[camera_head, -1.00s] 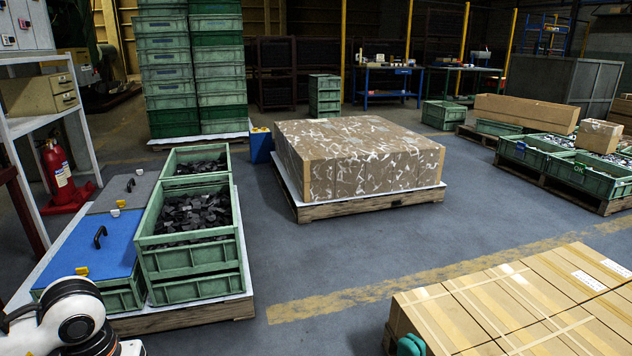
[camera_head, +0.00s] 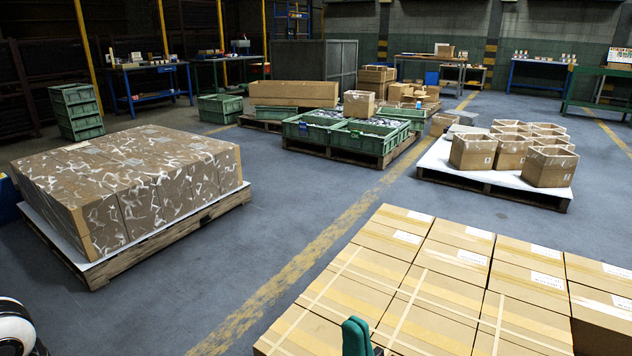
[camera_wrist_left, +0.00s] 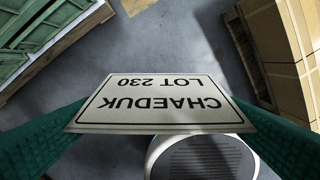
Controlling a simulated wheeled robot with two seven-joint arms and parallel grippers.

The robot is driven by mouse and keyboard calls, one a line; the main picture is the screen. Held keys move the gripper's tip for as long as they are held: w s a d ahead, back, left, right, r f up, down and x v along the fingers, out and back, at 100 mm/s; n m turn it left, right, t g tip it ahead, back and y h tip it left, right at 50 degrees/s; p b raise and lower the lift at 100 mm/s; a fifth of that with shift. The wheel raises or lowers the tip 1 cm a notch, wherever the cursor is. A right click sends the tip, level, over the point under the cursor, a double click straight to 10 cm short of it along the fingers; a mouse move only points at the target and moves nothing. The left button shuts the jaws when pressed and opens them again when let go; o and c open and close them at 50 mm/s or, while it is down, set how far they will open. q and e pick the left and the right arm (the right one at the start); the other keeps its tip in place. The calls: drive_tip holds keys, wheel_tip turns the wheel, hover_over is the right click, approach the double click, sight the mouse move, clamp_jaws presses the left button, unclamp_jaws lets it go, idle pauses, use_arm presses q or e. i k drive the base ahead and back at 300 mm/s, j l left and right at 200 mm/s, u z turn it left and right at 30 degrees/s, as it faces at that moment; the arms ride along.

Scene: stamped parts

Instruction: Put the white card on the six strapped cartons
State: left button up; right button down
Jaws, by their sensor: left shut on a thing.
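The white card (camera_wrist_left: 150,98) has a black border and reads "CHAEDUK LOT 230", upside down in the left wrist view. My left gripper (camera_wrist_left: 160,116) is shut on it, with a green finger at each side. In the head view the left gripper and card are out of sight; only a white piece of my left arm shows at the bottom left. The strapped cartons (camera_head: 404,312) carry pale crossing straps and lie at the near side of a carton stack, bottom right. My right gripper (camera_head: 358,338) shows as green fingertips in front of them, its opening unclear.
Labelled cartons (camera_head: 460,262) without visible straps adjoin the strapped ones. A wrapped carton block (camera_head: 150,185) stands on a pallet at left. Green crates (camera_head: 340,138) and a pallet of open boxes (camera_head: 500,182) stand beyond. Grey floor lies clear between them.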

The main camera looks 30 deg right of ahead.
sight(404, 306)
drive_tip(key=i+z, duration=0.15)
drive_tip(key=z, duration=0.3)
drive_tip(key=i+z, duration=0.1)
drive_tip(key=z, duration=0.4)
drive_tip(key=i+j+z, duration=0.1)
drive_tip(key=z, duration=0.35)
drive_tip(key=i+j+z, duration=0.15)
drive_tip(key=z, duration=0.3)
drive_tip(key=j+z, duration=0.15)
drive_tip(key=z, duration=0.35)
drive_tip(key=i+j+z, duration=0.25)
drive_tip(key=z, duration=0.2)
drive_tip(key=j, duration=0.1)
